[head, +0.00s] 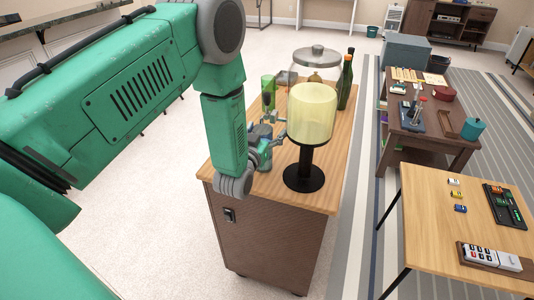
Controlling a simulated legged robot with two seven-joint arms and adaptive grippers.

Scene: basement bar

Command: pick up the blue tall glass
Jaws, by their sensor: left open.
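My left arm reaches down over a wooden-topped cabinet (318,197). My left gripper (277,126) is open above the cabinet top, to the left of the lamp. I cannot make out a clearly blue tall glass; it may be hidden by my arm or the lamp. A green, see-through tall glass (268,83) stands just beyond my left gripper, partly covered by it. I see nothing held between the fingers. My right gripper is not in view.
A lamp with a pale yellow shade (311,112) and black base stands close to my left gripper's right. Behind it are a lidded glass jar (317,58) and a dark green bottle (345,82). Low tables (420,190) with small items stand right. Carpet is clear at left.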

